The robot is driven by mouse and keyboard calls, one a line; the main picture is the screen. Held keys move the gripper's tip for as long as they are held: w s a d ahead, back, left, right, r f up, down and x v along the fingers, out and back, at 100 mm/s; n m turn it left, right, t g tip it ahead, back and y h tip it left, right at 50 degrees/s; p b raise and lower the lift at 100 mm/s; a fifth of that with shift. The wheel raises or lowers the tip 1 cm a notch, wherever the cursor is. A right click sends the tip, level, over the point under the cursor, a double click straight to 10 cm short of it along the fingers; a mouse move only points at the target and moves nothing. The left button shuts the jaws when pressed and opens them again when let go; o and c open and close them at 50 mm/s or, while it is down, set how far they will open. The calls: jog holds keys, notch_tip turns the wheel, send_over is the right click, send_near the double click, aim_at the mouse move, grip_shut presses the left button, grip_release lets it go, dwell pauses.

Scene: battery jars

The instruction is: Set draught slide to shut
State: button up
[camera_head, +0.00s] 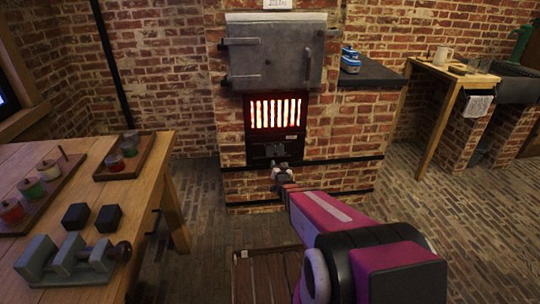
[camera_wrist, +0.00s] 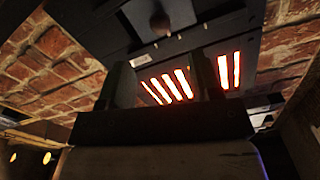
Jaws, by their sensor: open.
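The furnace (camera_head: 232,120) is brick, with glowing orange bars (camera_head: 276,111) behind a dark frame. Below the bars is a small pale label, then a black panel with the draught slide (camera_head: 268,152), partly hidden by my gripper (camera_head: 280,167). In the wrist view a dark round knob (camera_wrist: 160,22) stands on the dark slide panel (camera_wrist: 205,14), beyond the fingertips. My gripper (camera_wrist: 163,75) is open there, with nothing visible between its fingers. The glowing bars show behind and to the right of them. I cannot tell the slide's exact position.
A grey metal door (camera_head: 275,55) closes the upper furnace. A wooden table (camera_head: 150,175) at left bears jars in trays, black blocks and a vise (camera_head: 75,262). A slatted wooden piece (camera_head: 265,275) lies on the floor in front.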

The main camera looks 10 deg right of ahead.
aim_at(276, 155)
jog(key=w, duration=1)
jog(key=shift+w, duration=0.4)
jog(key=shift+c, duration=0.3)
